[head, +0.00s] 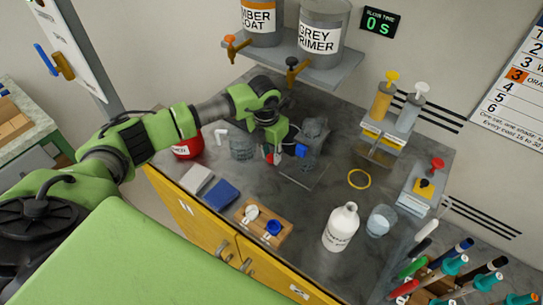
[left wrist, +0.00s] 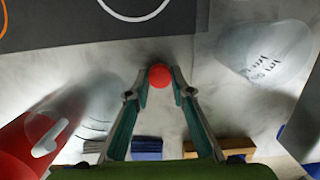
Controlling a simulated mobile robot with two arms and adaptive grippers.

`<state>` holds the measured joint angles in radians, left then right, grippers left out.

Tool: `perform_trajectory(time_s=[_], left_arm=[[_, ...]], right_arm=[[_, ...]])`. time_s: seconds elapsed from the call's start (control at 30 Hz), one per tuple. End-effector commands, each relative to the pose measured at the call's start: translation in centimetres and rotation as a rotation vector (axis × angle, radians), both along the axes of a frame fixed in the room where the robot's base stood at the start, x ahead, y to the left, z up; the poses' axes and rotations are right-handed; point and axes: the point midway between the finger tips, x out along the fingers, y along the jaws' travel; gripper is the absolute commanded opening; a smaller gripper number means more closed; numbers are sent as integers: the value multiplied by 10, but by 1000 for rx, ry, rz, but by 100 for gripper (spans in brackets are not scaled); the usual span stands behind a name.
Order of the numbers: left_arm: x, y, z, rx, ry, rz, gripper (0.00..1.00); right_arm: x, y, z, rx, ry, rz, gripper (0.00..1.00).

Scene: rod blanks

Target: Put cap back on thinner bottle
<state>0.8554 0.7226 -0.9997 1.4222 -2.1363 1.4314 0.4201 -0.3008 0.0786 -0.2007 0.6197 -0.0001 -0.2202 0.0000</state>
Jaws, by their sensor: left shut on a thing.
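My left gripper (head: 272,152) is shut on a small round red piece, seen between the fingertips in the left wrist view (left wrist: 160,77). It looks like a cap. The gripper holds it over the back middle of the bench, near a grey stand, apart from the bottle. A white bottle (head: 341,229) stands upright at the front right of the bench. Its label is too small to read surely; its narrow neck shows no red cap. My right gripper is not in view.
A clear cup (head: 381,220) stands right of the bottle. A wooden block (head: 262,225) with white and blue round pieces lies left of it. A yellow ring (head: 359,179) lies behind the bottle.

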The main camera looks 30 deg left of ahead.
Motion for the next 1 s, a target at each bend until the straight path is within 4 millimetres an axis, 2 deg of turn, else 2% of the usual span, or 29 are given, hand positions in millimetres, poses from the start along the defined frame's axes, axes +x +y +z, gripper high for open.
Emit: perform_trajectory(time_s=[0.17,0.47,0.7,1.0], left_arm=[[2,0,23,0,-7,-2,15],[-37,-35,82,0,-7,-6,15],[-76,-69,104,-2,-5,-6,15],[-101,-91,120,-1,-1,-2,15]], right_arm=[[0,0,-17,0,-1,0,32],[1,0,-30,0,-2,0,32],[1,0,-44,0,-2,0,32],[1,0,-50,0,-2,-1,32]])
